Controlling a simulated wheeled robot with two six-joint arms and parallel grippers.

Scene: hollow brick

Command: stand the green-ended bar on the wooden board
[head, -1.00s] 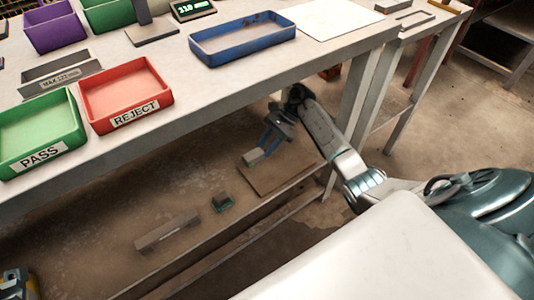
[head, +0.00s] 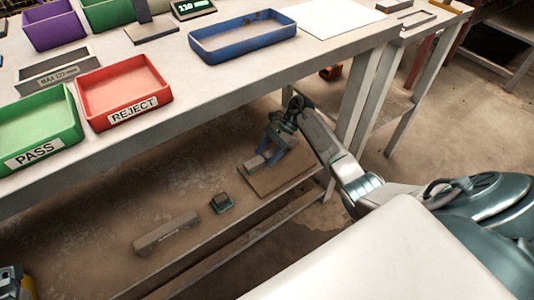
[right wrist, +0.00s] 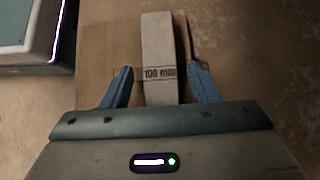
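My right gripper (head: 268,154) is at this bar. In the right wrist view its blue fingers (right wrist: 160,82) are spread on both sides of the bar, with a clear gap on the left. A dark block with green edging (head: 222,203) lies left of the board.
A long grey bar (head: 166,232) lies farther left on the lower surface. Above is a table with a green PASS tray (head: 45,152), a red REJECT tray (head: 130,112) and a blue tray (head: 240,45). A table leg (head: 355,100) stands close to my right arm.

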